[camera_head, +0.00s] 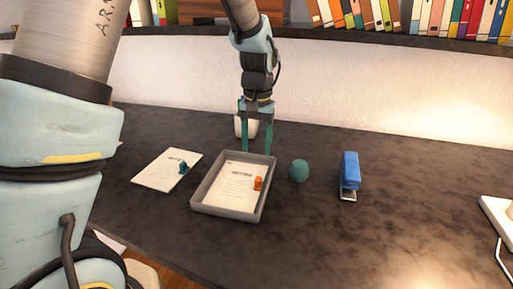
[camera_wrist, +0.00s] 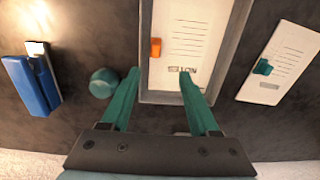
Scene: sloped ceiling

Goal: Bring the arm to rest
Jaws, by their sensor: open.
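My gripper (camera_head: 257,146) hangs above the dark table, just behind the back edge of a grey tray (camera_head: 198,201). Its two green fingers are apart with nothing between them, as the wrist view (camera_wrist: 158,84) also shows. In the tray lies a white printed sheet (camera_head: 232,190) with a small orange object (camera_head: 258,184) on it. The orange object also shows in the wrist view (camera_wrist: 155,48).
A teal ball (camera_head: 299,170) and a blue stapler (camera_head: 350,175) stand right of the tray. A sheet (camera_head: 160,175) with a small teal object (camera_head: 183,167) lies left. A white object (camera_head: 240,127) is partly hidden behind my gripper. Books (camera_head: 410,18) line a shelf behind.

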